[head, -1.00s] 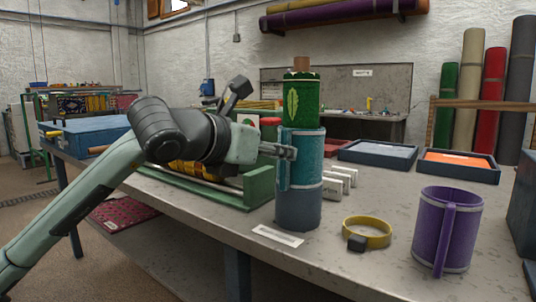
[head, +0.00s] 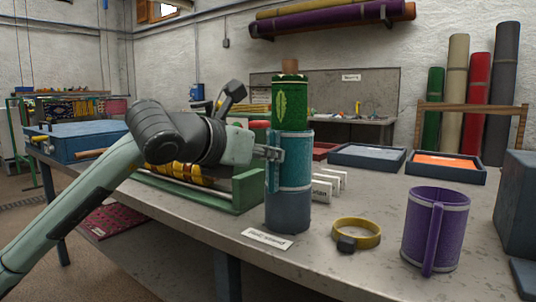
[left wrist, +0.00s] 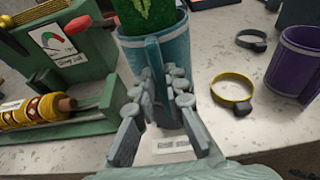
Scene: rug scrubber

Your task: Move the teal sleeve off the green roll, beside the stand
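The green roll (head: 289,97) stands upright with a cork-coloured peg on top and a pale leaf mark. The teal sleeve (head: 296,160) is around its middle, with a light band at each end and an upright handle on the left. Below it is the blue-grey stand (head: 290,212); the roll's lower end is hidden. My left gripper (head: 272,153) is at the handle, and in the left wrist view its fingers (left wrist: 163,92) lie closely on both sides of the handle, apparently shut on it. The sleeve (left wrist: 172,48) also shows there. My right gripper is not in view.
A yellow ring (head: 357,234) and a purple sleeve-like cup (head: 435,230) with a handle are to the right. A label (head: 267,239) lies before the stand. Small white cards (head: 322,191) stand behind. A green rack (head: 247,190) is close on the left.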

